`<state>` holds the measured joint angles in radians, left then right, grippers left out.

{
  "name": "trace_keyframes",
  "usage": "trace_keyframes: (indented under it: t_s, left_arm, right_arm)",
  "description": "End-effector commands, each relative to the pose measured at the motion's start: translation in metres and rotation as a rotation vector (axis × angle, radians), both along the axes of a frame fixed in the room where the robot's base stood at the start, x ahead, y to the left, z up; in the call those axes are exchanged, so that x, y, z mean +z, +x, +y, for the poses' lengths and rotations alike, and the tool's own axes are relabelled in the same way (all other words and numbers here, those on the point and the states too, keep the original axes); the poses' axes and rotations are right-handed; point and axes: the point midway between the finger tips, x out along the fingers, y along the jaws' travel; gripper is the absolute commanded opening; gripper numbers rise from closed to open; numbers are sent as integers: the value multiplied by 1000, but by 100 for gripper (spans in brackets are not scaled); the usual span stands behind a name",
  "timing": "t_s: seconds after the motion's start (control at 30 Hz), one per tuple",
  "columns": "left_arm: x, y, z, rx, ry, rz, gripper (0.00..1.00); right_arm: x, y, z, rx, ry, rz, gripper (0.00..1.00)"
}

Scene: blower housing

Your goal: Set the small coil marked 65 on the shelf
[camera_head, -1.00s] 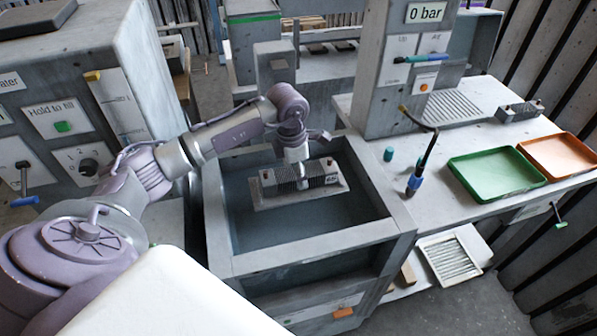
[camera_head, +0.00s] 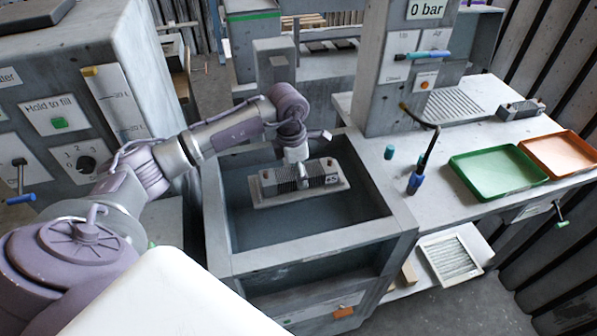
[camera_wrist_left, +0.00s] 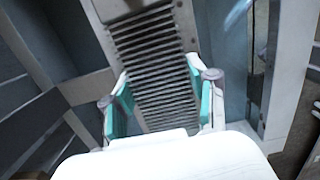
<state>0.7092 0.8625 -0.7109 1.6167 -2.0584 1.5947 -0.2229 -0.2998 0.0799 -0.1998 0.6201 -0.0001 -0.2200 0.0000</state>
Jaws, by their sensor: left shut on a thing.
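The small finned coil (camera_head: 325,181) carries a dark label at its right end, hard to read. It lies level at the flat grey shelf (camera_head: 338,190) inside the open tank; I cannot tell whether it rests fully on it. My left gripper (camera_head: 303,178) reaches down from above and is shut on the coil near its middle. In the left wrist view the gripper's teal pads (camera_wrist_left: 160,100) stand on both sides of the coil's fins (camera_wrist_left: 150,50). My right gripper is not in view.
The tank's thick rim (camera_head: 310,252) surrounds the shelf. On the bench to the right are a green tray (camera_head: 497,171), an orange tray (camera_head: 562,153), another finned block (camera_head: 520,110) and a blue-ended hose (camera_head: 415,182). A control panel (camera_head: 60,115) stands at left.

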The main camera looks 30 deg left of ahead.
Motion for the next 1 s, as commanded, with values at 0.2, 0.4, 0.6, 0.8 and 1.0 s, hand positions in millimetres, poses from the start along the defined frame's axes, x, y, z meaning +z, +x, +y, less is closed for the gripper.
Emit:
trace_keyframes:
  t_s: [0.2, 0.4, 0.6, 0.8, 1.0]
  left_arm:
    - [1, 1, 0, 0, 0, -3, 69]
    - [1, 0, 0, 0, 0, -1, 87]
    - [0, 0, 0, 0, 1, 1, 87]
    - [17, 0, 2, 1, 2, -3, 87]
    - [59, -4, 6, 1, 3, -8, 87]
  right_arm:
    - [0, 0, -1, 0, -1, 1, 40]
    - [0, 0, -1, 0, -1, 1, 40]
    - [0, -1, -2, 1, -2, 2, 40]
    - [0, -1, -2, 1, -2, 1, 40]
    - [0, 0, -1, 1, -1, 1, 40]
